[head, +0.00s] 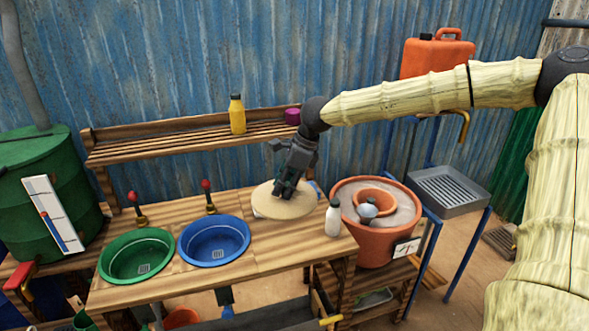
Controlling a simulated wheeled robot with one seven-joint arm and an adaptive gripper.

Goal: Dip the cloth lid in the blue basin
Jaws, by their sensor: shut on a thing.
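The cloth lid (272,206) is a pale beige disc in the head view, over the right part of the wooden table. My gripper (283,189) is above it, pointing down, and is shut on the lid near its middle. The fingertips are partly hidden, and I cannot tell whether the lid touches the table. The blue basin (238,233) is set in the table to the left of the lid, with a drain grate at its bottom.
A green basin (112,262) lies left of the blue one. Red-knobbed taps (206,185) stand behind the basins. A white bottle (333,218) stands right of the lid, near a clay pot (384,245). A slatted shelf (180,142) holds a yellow bottle (237,116).

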